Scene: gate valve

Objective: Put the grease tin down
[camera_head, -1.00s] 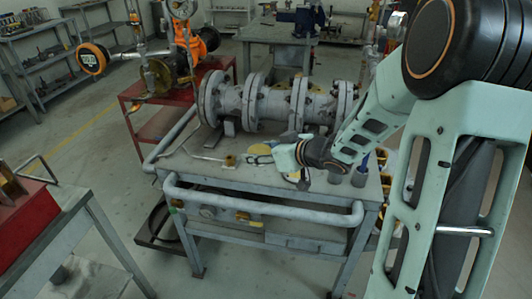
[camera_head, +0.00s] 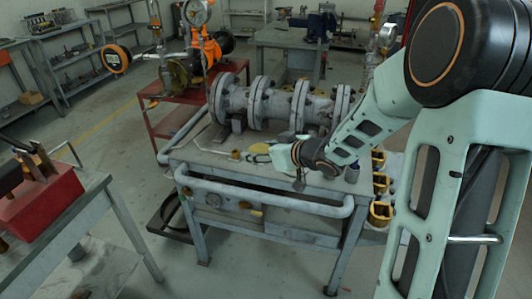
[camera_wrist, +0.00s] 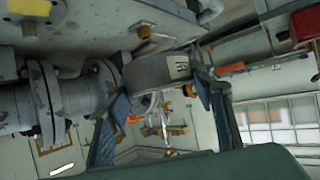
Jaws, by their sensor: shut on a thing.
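My gripper (camera_wrist: 165,100) is shut on the grease tin (camera_wrist: 150,72), a grey, squat thing with a small dark-marked label, between its two fingers in the wrist view. In the head view my gripper (camera_head: 258,158) reaches in from the right, low over the workbench (camera_head: 205,165) in front of the flanged valve body. The tin is too small there to make out clearly. I cannot tell whether it touches the bench top.
The flanged grey valve body (camera_head: 275,105) lies along the back of the bench. A small brass piece (camera_head: 236,154) is left of my gripper. A grey cup (camera_head: 352,172) stands right of it. Yellow bins (camera_head: 380,212) hang at the bench's right side.

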